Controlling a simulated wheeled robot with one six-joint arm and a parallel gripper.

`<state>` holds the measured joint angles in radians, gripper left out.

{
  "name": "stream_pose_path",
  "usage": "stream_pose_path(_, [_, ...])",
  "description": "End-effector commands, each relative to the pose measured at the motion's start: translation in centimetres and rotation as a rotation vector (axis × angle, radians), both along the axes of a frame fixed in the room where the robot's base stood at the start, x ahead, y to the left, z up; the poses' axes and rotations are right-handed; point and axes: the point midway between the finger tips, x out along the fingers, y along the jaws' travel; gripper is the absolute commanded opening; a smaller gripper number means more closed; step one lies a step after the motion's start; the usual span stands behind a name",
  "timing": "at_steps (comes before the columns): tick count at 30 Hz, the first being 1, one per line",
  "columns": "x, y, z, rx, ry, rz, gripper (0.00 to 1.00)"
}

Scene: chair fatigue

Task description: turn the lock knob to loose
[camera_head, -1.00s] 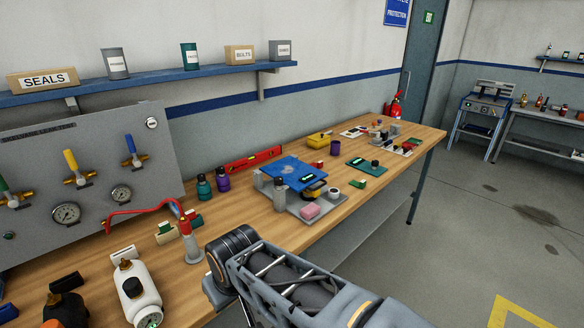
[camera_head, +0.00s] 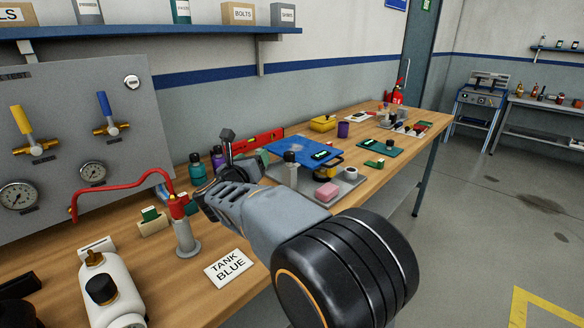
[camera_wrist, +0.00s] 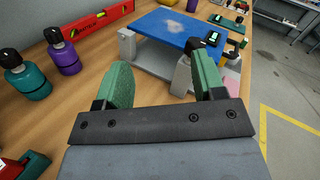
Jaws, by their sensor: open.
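The blue plate (camera_wrist: 180,28) lies ahead. My gripper (camera_wrist: 165,80) is open, with two green pads apart and nothing between them. In the head view my gripper (camera_head: 237,155) is over the bench, left of the rig and partly hidden by my arm.
Teal (camera_wrist: 24,76) and purple (camera_wrist: 62,52) bottles stand left of my gripper. A red level (camera_wrist: 95,20) lies behind. A pink block (camera_head: 326,192) sits on the rig's tray. A red hose (camera_head: 120,190) and white tank (camera_head: 112,290) are at the left.

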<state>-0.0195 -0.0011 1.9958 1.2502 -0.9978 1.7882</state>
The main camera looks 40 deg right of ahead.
Motion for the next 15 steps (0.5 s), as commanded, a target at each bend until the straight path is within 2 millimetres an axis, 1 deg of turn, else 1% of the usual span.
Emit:
stream_pose_path(1, [-0.3,-0.7,-1.3,0.047,-0.060,-0.069,0.63])
stream_pose_path(3, [-1.0,-1.4,-2.1,0.100,-0.136,-0.154,0.63])
stream_pose_path(6, [-1.7,-2.0,-2.8,0.145,-0.211,-0.237,0.63])
stream_pose_path(11, [-1.7,-3.5,-3.0,0.169,-0.259,-0.291,0.63])
stream_pose_path(15, [-1.0,-5.7,-2.9,0.170,-0.262,-0.295,0.63])
